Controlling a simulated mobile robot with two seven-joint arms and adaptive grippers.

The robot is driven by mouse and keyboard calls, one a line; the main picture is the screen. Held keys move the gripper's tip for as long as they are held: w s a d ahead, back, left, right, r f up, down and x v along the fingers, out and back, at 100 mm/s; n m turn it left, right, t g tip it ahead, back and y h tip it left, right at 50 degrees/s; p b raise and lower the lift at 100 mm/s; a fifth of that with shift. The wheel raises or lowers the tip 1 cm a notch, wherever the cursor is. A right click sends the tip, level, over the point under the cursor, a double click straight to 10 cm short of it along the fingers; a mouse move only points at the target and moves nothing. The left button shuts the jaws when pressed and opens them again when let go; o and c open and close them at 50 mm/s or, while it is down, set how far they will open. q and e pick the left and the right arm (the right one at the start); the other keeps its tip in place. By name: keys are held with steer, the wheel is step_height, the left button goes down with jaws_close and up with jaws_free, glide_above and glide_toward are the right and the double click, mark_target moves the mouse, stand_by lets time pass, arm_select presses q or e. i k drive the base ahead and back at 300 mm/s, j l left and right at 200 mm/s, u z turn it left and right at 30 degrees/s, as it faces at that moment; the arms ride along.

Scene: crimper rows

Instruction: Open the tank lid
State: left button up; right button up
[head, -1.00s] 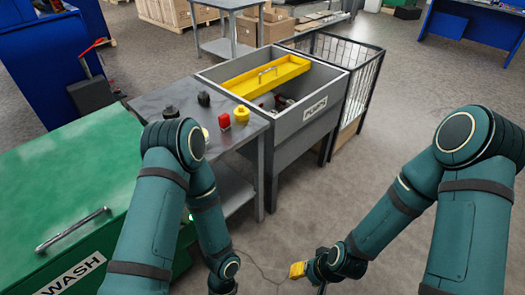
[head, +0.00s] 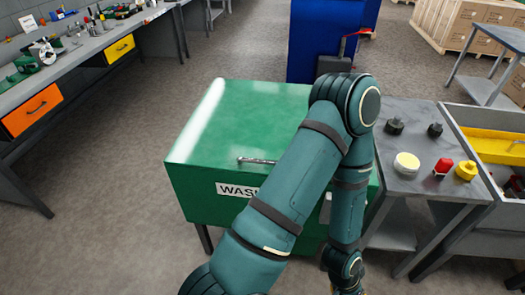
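The green tank (head: 190,180) stands in the middle of the head view, with a white label reading "WASH" (head: 232,189), partly hidden, on its front. Its green lid (head: 262,112) lies flat on top and looks shut. A metal bar handle (head: 255,161) sits near the lid's front edge; its right end is hidden behind my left arm. My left arm crosses in front of the tank's right part, bent at an elbow above the lid's right side. Its wrist runs off the bottom edge, and the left gripper is out of the picture. My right gripper does not show.
A grey table (head: 400,155) right of the tank carries black, red and yellow knobs and a cream round one. A grey bin (head: 480,125) with a yellow tray is beyond. A blue cabinet (head: 325,35) stands behind. A workbench (head: 75,60) is far left; floor between is clear.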

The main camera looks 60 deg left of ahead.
mark_target(241, 126)
steer(key=u, duration=2)
steer(key=l+z, duration=0.3)
steer(key=i+l, duration=0.05)
